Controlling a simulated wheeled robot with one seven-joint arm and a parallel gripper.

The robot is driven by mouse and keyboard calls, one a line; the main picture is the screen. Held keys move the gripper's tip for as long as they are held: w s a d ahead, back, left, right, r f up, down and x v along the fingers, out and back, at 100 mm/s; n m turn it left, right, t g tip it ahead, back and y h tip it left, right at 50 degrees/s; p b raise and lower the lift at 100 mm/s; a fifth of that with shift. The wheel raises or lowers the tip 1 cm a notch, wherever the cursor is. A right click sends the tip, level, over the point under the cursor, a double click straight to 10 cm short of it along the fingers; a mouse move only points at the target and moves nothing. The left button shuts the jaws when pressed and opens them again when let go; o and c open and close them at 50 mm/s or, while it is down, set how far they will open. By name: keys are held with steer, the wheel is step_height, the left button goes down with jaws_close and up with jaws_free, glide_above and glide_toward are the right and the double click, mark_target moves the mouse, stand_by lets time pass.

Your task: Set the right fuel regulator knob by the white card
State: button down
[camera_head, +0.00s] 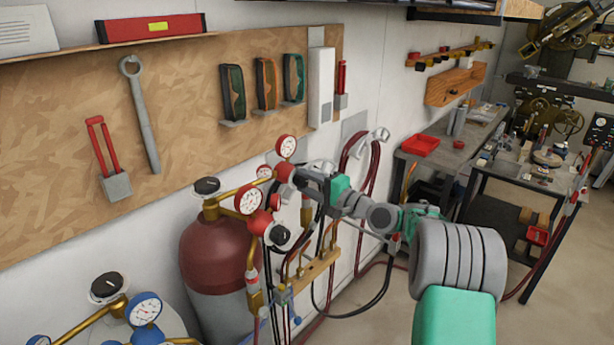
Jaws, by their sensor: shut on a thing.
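The right fuel regulator (285,173) is a red body with a round white-faced gauge (286,147) above it, beyond the nearer red cylinder. My gripper (304,178) reaches in from the right and is shut at the front of this regulator, on its knob. The gripper hides the knob, so its setting cannot be read. A white card (28,32) with lines of text lies at the upper left; the text is too small to read.
A nearer red regulator (260,222) with a dark-and-white knob (281,237) sits on the red cylinder (215,250). Hoses (372,195) hang on the wall behind my arm. A blue-gauge regulator (145,309) stands at the lower left.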

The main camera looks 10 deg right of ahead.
steer(key=m+p, duration=0.2)
steer(key=m, duration=0.3)
steer(key=shift+r+m, duration=0.15)
steer(key=shift+m, duration=0.15)
steer(key=m, duration=0.3)
steer(key=shift+m, duration=2)
steer(key=c, duration=0.9)
jaws_free()
